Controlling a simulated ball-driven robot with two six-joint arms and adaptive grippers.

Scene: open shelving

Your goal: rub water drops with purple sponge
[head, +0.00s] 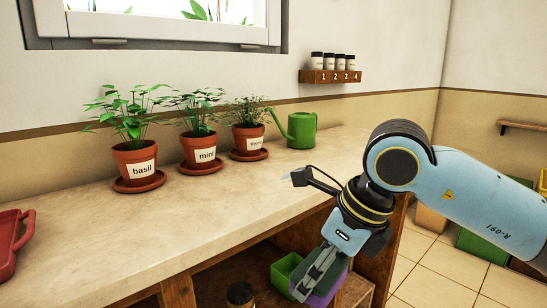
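My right arm comes in from the right and bends down over the front edge of the counter. My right gripper (308,285) points down and left in front of the lower shelf. A purple thing (326,298) shows beside and behind its fingers. I cannot tell whether it is the sponge or a bin, or whether the fingers hold it. A small pale bluish patch (286,179) shows on the counter by my wrist's black bracket; it may be water drops, but it is too small to be sure. My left gripper is out of view.
On the counter (120,232) stand potted basil (141,168), mint (205,155), a third plant (253,143) and a green watering can (300,130). A red object (8,245) is at left. A green bin (283,272) and dark jar (240,294) are below. The counter's front middle is clear.

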